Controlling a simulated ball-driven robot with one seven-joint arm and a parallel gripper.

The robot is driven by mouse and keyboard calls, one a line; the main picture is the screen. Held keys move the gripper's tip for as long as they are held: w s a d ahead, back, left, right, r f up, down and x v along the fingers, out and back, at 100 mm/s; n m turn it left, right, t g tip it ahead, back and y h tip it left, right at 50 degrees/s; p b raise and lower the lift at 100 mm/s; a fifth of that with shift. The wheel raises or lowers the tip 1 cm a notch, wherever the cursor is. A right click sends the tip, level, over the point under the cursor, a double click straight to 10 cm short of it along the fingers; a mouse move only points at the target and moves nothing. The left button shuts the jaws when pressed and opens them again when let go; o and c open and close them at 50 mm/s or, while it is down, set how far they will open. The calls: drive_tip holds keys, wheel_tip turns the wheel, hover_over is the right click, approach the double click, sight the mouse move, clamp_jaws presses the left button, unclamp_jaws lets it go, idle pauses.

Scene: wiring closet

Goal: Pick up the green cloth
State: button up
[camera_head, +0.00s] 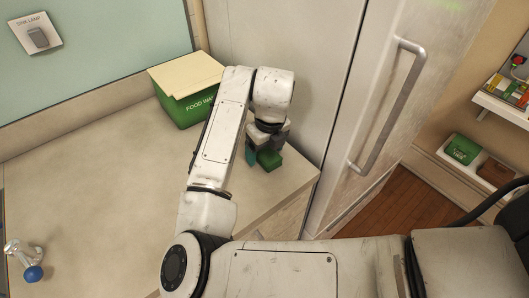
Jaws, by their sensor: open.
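The green cloth (269,161) appears as a small, dark green, folded-looking piece on the beige counter (110,165), near its right front corner. My gripper (266,150) points down right at the cloth, with its fingers open. A teal finger pad shows on the left of the cloth. The fingers and wrist hide the cloth's upper part. I cannot tell whether the fingers touch it.
A green food waste bin (186,110) with a cream lid stands behind my gripper at the wall. A tall pale door (375,60) with a metal handle (400,95) rises to the right. A blue-knobbed tap (32,273) is at lower left. The counter's left part is clear.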

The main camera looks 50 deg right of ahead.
drive_tip(key=shift+c, duration=0.5)
drive_tip(key=c, duration=1)
drive_tip(key=shift+r, duration=0.15)
drive_tip(key=shift+r+b, duration=0.3)
drive_tip(key=shift+r, duration=0.35)
drive_tip(key=s+a+r, duration=0.2)
drive_tip(key=s+r, duration=0.1)
drive_tip(key=s, duration=0.1)
drive_tip(key=s+a+r, duration=0.3)
drive_tip(key=s+r, duration=0.1)
drive_tip(key=s+a+r+b, duration=0.1)
drive_tip(key=s+a+r, duration=0.1)
drive_tip(key=s+r, duration=0.2)
drive_tip(key=shift+a+r, duration=0.15)
drive_tip(key=shift+r, duration=0.05)
